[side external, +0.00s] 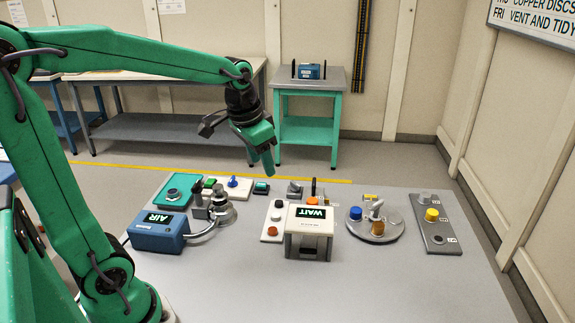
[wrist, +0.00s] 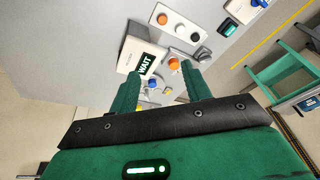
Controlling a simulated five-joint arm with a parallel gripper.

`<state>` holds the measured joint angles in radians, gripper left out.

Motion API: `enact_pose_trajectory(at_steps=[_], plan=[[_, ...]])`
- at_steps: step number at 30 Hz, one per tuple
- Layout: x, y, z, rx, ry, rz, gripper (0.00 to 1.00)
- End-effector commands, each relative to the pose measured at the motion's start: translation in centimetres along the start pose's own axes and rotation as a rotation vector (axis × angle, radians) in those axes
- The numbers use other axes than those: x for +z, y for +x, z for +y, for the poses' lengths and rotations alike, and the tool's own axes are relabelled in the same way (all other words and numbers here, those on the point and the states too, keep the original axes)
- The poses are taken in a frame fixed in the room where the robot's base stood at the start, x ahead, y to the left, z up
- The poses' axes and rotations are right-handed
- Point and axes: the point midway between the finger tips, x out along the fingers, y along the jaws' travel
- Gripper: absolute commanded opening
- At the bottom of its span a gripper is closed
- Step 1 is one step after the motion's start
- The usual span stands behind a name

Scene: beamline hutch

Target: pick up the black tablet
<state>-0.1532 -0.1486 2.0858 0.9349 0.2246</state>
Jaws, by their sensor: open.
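The black tablet (side external: 279,204) appears as a small dark disc at the far end of a pale plate (side external: 264,239), in line with a white disc and an orange disc. In the wrist view the black tablet (wrist: 194,38) shows at the right end of that plate, beyond my fingertips. My gripper (side external: 266,170) is open and empty, pointing down in the air above the table's far side. In the wrist view its green fingers (wrist: 160,76) are spread apart and touch nothing.
A white WAIT unit (side external: 309,218) stands right of the plate. A blue AIR box (side external: 158,232) and a teal tray (side external: 165,204) are at left. A round dish (side external: 374,237) and a grey rack (side external: 438,238) are at right. The front of the table is clear.

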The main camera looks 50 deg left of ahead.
Motion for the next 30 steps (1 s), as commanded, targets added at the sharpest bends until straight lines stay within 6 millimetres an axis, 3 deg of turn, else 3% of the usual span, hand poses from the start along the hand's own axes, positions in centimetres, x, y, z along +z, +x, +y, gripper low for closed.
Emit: enact_pose_trajectory(at_steps=[15,24,30], plan=[[-5.5,8.4,-5.9,0.024,0.044,-0.147,0.48],[-6.9,14.6,-9.4,0.052,0.070,-0.222,0.48],[-7.2,17.4,-10.9,0.067,0.081,-0.252,0.48]])
